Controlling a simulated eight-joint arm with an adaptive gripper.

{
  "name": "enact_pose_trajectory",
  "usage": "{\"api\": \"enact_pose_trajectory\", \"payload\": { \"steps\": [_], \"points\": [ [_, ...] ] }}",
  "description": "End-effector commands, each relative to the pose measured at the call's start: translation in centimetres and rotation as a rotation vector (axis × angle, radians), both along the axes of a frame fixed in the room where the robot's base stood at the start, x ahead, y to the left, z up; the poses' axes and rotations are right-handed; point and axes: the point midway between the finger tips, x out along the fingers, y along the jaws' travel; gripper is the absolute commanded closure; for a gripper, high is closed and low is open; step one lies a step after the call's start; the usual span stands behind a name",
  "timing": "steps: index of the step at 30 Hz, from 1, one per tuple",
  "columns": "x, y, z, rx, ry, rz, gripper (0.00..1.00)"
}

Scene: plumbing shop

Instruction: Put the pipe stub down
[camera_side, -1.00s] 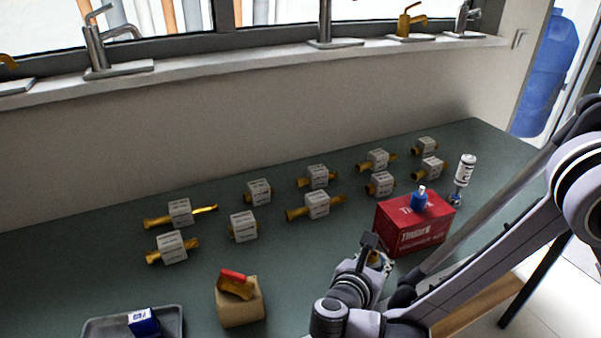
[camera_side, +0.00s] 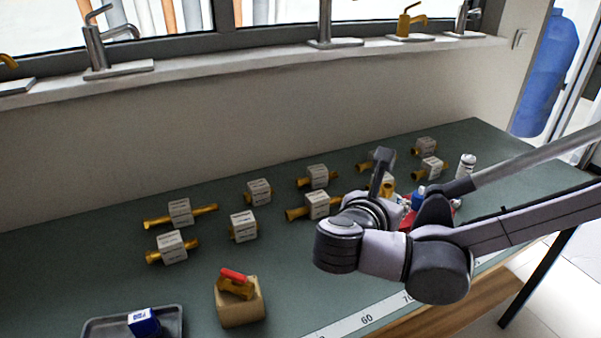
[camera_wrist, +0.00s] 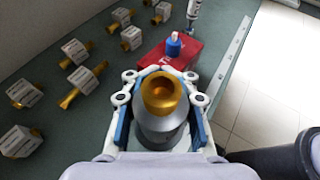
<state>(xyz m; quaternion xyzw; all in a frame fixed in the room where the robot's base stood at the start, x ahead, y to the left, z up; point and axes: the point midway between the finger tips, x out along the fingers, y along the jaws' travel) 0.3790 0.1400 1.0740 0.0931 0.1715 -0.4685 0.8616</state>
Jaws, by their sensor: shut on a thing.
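My gripper (camera_side: 384,172) is shut on a brass pipe stub (camera_wrist: 160,92). In the wrist view the stub's round open end faces the camera between the two fingers, with a grey cylindrical part below it. In the side view only a bit of the brass (camera_side: 388,186) shows beside the fingers. The gripper appears raised above the green bench (camera_side: 290,265), in front of the rows of labelled fittings. How far the stub is above the bench I cannot tell.
A red box (camera_wrist: 186,56) with a blue-topped bottle (camera_wrist: 174,44) is close beyond the gripper. Labelled blocks on brass pipes (camera_side: 317,205) stand in rows to the left. A wooden block (camera_side: 240,308) with a red-handled valve and a grey tray (camera_side: 103,326) are front left. A ruler (camera_side: 365,318) lines the front edge.

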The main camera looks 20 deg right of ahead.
Motion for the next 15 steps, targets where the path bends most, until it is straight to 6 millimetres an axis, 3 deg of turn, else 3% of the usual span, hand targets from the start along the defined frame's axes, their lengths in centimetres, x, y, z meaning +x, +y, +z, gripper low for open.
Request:
{"api": "enact_pose_trajectory", "payload": {
  "steps": [8,15],
  "points": [
    [0.1,-0.1,3.9,-0.001,-0.002,-0.001,1.0],
    [3.7,-3.6,2.5,-0.001,-0.002,-0.008,1.0]
  ]
}}
